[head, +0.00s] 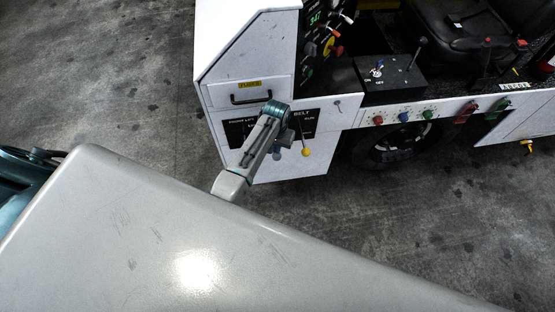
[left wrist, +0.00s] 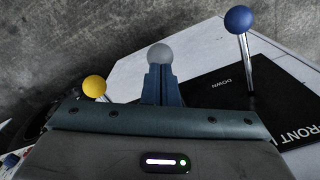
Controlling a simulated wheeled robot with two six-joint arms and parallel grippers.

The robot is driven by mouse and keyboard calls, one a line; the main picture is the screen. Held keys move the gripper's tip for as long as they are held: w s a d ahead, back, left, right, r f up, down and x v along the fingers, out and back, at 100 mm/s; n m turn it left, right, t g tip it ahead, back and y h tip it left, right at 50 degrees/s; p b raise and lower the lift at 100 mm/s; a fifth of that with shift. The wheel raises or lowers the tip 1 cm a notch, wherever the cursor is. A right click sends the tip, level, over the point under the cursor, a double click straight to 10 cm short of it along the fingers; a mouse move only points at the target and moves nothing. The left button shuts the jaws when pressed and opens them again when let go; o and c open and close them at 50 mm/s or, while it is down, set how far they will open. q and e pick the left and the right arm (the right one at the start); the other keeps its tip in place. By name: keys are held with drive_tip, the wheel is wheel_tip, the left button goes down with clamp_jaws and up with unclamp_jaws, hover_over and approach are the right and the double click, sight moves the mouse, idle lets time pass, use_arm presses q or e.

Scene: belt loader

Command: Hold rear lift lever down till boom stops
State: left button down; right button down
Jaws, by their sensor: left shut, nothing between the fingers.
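The rear lift lever shows as a grey ball knob (left wrist: 159,55) in the left wrist view, between a yellow and a blue knob. My left gripper (left wrist: 160,78) is shut and empty, its blue fingers pointing at the grey knob. The knob shows just past the fingertips; I cannot tell whether they touch. In the head view my left gripper (head: 283,138) is in front of the lever panel, between the FRONT LIFT and BELT labels, and hides the rear lift label. The lever's shaft is hidden behind the fingers. My right gripper is not in view.
The blue front lift knob (left wrist: 238,19) stands right of the fingers in the left wrist view, over a black plate marked DOWN. The yellow belt knob (head: 306,152) hangs close right of the gripper in the head view. A drawer handle (head: 250,98) is above the panel.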

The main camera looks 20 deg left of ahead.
sight(277, 156)
use_arm(q)
drive_tip(key=shift+f, duration=0.1)
drive_tip(key=shift+f+b, duration=1.9)
drive_tip(key=shift+f, duration=1.15)
drive_tip(key=shift+r, duration=0.1)
idle(4.8)
